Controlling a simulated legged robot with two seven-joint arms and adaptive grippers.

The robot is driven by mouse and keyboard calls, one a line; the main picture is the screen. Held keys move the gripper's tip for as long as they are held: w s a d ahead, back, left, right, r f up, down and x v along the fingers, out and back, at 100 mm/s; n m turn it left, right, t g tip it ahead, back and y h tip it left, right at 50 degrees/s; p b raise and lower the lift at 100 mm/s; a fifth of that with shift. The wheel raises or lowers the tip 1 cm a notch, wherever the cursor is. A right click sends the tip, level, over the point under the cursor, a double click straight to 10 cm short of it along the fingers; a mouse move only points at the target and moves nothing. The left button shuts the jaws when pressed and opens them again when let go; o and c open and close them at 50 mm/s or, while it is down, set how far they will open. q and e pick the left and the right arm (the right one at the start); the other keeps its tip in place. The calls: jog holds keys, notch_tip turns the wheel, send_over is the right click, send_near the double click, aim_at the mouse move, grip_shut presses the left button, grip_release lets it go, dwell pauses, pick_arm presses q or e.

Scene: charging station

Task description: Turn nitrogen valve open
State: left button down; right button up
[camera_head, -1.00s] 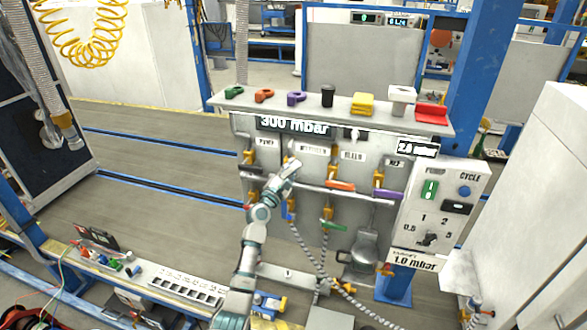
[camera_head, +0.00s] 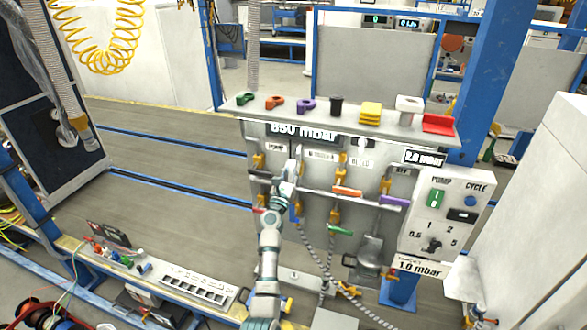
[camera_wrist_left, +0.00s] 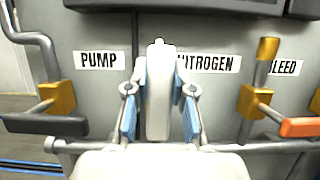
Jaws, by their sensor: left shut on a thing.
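The nitrogen valve shows in the left wrist view as a pale handle (camera_wrist_left: 158,95) standing upright in front of the NITROGEN label (camera_wrist_left: 207,63), covering the label's left end. The blue-padded fingers of my left gripper (camera_wrist_left: 159,112) are shut on this handle, one on each side. In the head view my left gripper (camera_head: 287,178) is at the upper left of the valve panel (camera_head: 320,215) and hides most of the handle and the valve body. My right gripper is in neither view.
A pump valve with a dark lever (camera_wrist_left: 45,124) is left of the gripper; a bleed valve with an orange lever (camera_wrist_left: 300,127) is right. Purple (camera_head: 393,202) and green (camera_head: 341,231) levers are nearby. The panel display (camera_head: 304,131) seems to read 850 mbar. Loose handles line the shelf (camera_head: 390,126).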

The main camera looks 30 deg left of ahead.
pick_arm(q)
jog(key=shift+a+r, duration=0.1)
jog(key=shift+r, duration=0.15)
jog(key=c, duration=1)
grip_release()
jog(key=shift+o, duration=0.2)
jog(key=shift+f, duration=0.1)
jog(key=shift+s+f, duration=0.1)
jog(key=shift+s, duration=0.1)
jog(key=v, duration=1.1)
jog(key=shift+s+f, duration=0.15)
jog(key=shift+f, duration=0.1)
